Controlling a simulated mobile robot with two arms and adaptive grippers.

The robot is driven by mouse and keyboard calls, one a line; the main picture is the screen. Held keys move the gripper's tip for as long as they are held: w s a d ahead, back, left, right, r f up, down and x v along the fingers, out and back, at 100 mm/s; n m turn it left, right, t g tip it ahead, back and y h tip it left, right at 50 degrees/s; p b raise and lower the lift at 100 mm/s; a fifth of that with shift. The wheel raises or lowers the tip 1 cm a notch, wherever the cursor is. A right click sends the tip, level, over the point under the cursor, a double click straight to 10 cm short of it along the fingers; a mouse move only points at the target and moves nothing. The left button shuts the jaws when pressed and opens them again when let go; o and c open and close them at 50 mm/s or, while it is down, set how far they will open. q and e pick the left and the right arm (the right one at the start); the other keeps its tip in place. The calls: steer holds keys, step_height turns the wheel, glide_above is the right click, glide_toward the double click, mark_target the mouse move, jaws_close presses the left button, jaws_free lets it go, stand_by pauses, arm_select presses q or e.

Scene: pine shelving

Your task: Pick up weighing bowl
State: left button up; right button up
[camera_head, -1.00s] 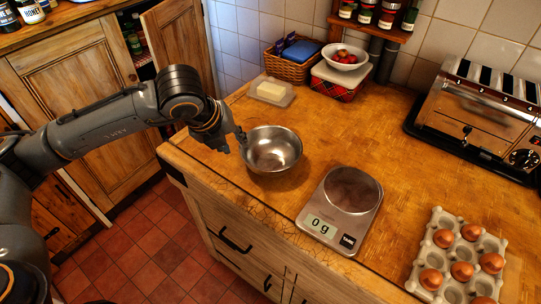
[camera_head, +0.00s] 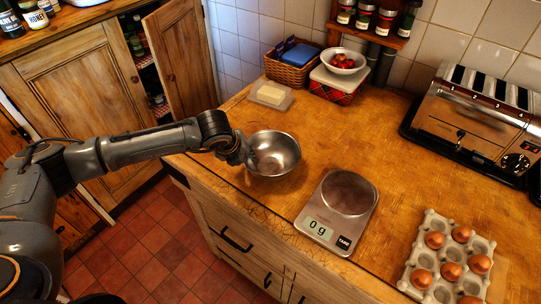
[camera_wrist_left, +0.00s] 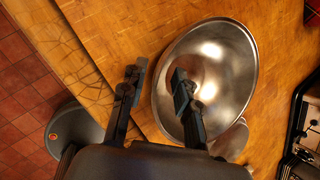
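The steel weighing bowl (camera_head: 280,150) stands upright and empty on the wooden counter, left of the scale. My left gripper (camera_head: 250,160) is at the bowl's left side. In the left wrist view, my left gripper (camera_wrist_left: 158,88) is open, with a gap between its two fingers. The near-left rim of the bowl (camera_wrist_left: 232,75) shows in that gap. One finger is over the inside of the bowl and the other is outside it. I cannot tell whether either finger touches the metal. My right gripper is not in view.
The digital scale (camera_head: 340,215) reads 0 g. An egg tray (camera_head: 413,255) is at the front right and a toaster (camera_head: 470,125) at the back right. A butter dish (camera_head: 270,96) and a wicker basket (camera_head: 287,72) stand behind the bowl. The counter's front edge is close.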

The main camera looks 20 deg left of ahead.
arm_select(q)
steer(key=shift+x, duration=0.85)
steer(key=shift+s, duration=0.1)
steer(key=shift+c, duration=0.4)
jaws_close()
steer(key=shift+r, duration=0.1)
